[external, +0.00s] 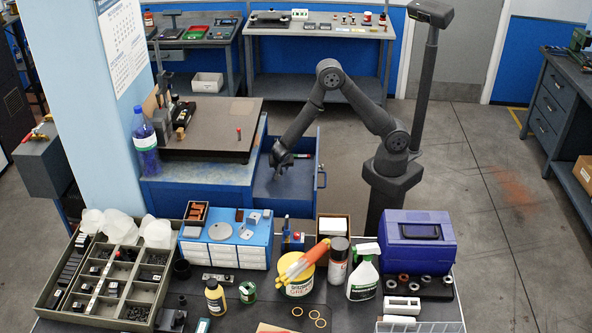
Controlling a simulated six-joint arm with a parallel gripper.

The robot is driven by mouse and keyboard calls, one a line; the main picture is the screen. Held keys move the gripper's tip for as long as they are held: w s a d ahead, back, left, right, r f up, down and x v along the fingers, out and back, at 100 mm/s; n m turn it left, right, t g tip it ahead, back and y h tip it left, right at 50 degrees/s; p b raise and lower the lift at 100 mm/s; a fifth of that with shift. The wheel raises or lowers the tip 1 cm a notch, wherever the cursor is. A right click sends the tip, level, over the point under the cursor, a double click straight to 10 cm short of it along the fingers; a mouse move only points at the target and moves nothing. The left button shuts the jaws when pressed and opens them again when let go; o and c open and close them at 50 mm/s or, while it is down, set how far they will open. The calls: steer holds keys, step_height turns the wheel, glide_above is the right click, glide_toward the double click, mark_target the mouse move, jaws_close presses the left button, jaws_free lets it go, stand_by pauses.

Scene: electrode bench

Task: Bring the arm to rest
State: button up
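My gripper (282,158) hangs at the end of my dark arm, low over the open drawer (268,185) of the blue cabinet. It is too small and dark to tell whether the fingers are open or shut, or whether they hold anything.
A dark plate (205,140) tops the cabinet, with a small red-tipped piece (239,133) on it. A blue bottle (145,145) stands at its left. The front bench is crowded with a compartment tray (60,290), a blue case (420,235) and spray bottles.

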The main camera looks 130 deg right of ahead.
steer(key=shift+r, duration=1.3)
